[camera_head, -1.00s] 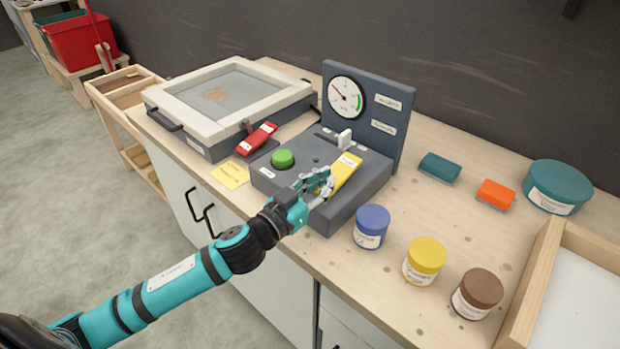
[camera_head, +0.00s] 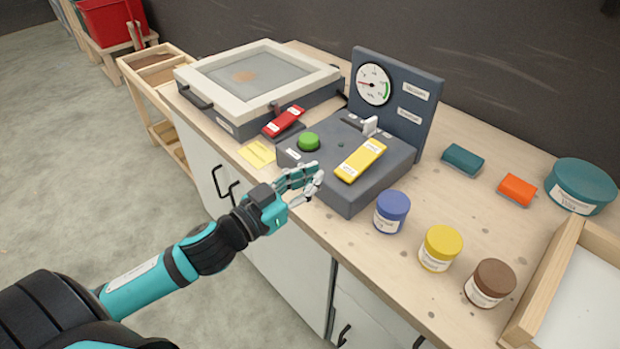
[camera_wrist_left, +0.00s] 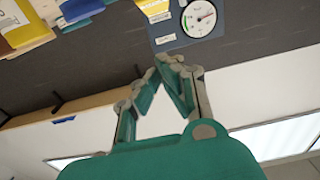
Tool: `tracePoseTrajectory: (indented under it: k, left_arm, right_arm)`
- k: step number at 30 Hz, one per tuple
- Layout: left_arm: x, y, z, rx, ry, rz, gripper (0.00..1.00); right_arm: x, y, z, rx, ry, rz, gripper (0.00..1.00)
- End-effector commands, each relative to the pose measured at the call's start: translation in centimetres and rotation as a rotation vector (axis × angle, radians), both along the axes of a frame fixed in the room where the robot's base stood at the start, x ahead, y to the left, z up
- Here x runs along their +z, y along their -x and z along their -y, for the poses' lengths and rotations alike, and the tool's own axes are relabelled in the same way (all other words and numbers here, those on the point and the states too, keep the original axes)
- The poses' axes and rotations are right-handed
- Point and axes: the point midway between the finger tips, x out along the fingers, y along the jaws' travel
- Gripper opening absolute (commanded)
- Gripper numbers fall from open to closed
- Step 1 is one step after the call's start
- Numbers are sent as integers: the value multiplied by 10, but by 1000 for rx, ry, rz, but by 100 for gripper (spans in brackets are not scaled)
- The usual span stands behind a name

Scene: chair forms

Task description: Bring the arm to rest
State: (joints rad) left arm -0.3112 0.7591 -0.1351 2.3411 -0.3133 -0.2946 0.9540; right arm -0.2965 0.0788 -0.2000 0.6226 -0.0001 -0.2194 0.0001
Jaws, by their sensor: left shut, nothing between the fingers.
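My left gripper (camera_head: 308,181) is shut and empty in the head view. It is over the front edge of the workbench, in front of the dark grey control box (camera_head: 342,205) and apart from the yellow lever (camera_head: 361,160). In the left wrist view the fingertips of my left gripper (camera_wrist_left: 168,62) meet with nothing between them. The gauge panel (camera_wrist_left: 185,22) shows beyond them. My right gripper is not in view.
A framed screen unit (camera_head: 262,82) with a red lever (camera_head: 283,121) stands at the back left. A green button (camera_head: 308,142) is on the control box. Blue (camera_head: 391,212), yellow (camera_head: 439,248) and brown (camera_head: 490,283) jars line the bench front. Open floor lies left.

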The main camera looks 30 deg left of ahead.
Motion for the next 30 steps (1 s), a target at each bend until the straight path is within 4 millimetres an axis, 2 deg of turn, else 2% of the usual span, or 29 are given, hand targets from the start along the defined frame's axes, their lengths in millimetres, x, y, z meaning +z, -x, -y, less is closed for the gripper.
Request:
tracePoseTrajectory:
  k: [14, 17, 20, 23, 27, 30]
  left_arm:
    - [0, 0, 0, 0, 0, 0, 0]
    - [-6, 0, -3, 28, -3, -19, 0]
    - [-27, 3, -13, 120, -19, -94, 0]
    - [-69, 17, -28, 254, -63, -259, 0]
    - [-136, 60, -35, 366, -160, -566, 0]
    - [-169, 93, -31, 371, -219, -751, 0]
  right_arm:
    - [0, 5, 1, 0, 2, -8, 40]
    - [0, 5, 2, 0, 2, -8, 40]
    - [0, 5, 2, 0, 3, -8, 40]
    - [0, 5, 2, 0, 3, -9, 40]
    - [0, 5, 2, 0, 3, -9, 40]
    - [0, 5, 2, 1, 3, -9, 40]
